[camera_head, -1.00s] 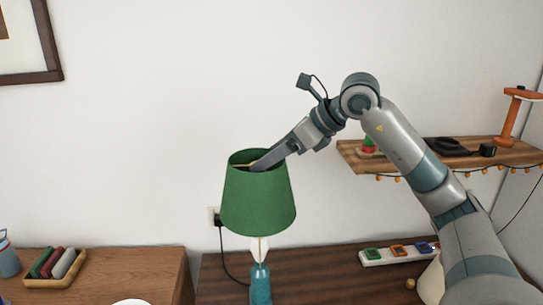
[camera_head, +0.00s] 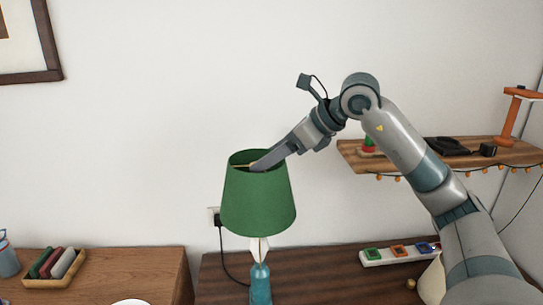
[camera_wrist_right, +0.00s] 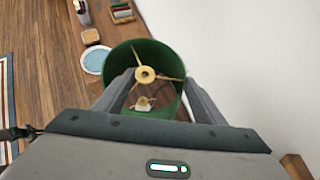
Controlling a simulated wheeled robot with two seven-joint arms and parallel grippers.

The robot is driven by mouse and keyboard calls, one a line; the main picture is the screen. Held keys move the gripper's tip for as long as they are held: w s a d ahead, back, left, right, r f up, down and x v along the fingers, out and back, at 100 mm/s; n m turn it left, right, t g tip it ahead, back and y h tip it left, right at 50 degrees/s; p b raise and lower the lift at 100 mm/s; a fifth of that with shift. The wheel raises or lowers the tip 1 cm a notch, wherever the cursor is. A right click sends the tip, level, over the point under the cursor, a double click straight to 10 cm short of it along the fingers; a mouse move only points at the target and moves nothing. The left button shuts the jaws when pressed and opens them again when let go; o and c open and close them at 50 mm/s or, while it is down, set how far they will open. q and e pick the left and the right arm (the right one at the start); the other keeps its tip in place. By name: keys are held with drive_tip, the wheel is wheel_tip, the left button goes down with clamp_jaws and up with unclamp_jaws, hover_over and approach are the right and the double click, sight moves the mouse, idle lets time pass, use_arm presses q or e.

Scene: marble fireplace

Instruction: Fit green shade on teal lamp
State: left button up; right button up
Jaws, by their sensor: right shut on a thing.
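The green shade (camera_head: 258,200) is upright in the head view, with its gold spoked ring at the top opening. My right gripper (camera_head: 257,166) reaches into that opening from the upper right and is shut on the shade. The teal lamp (camera_head: 260,287) stands below, its base cut off by the frame; its pale upper part shows under the shade's lower rim. In the right wrist view the shade (camera_wrist_right: 168,55) lies around my fingers. A small gold and white part of the lamp (camera_wrist_right: 143,104) shows through it, a little off the gold hub. My left gripper is out of view.
A wooden shelf (camera_head: 400,155) with a small cactus and an orange stand is on the right wall. A power strip (camera_head: 398,253) with coloured sockets lies on the table. A crayon tray (camera_head: 52,268) stands at left. A blue-topped round dish (camera_wrist_right: 95,60) is near the shade.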

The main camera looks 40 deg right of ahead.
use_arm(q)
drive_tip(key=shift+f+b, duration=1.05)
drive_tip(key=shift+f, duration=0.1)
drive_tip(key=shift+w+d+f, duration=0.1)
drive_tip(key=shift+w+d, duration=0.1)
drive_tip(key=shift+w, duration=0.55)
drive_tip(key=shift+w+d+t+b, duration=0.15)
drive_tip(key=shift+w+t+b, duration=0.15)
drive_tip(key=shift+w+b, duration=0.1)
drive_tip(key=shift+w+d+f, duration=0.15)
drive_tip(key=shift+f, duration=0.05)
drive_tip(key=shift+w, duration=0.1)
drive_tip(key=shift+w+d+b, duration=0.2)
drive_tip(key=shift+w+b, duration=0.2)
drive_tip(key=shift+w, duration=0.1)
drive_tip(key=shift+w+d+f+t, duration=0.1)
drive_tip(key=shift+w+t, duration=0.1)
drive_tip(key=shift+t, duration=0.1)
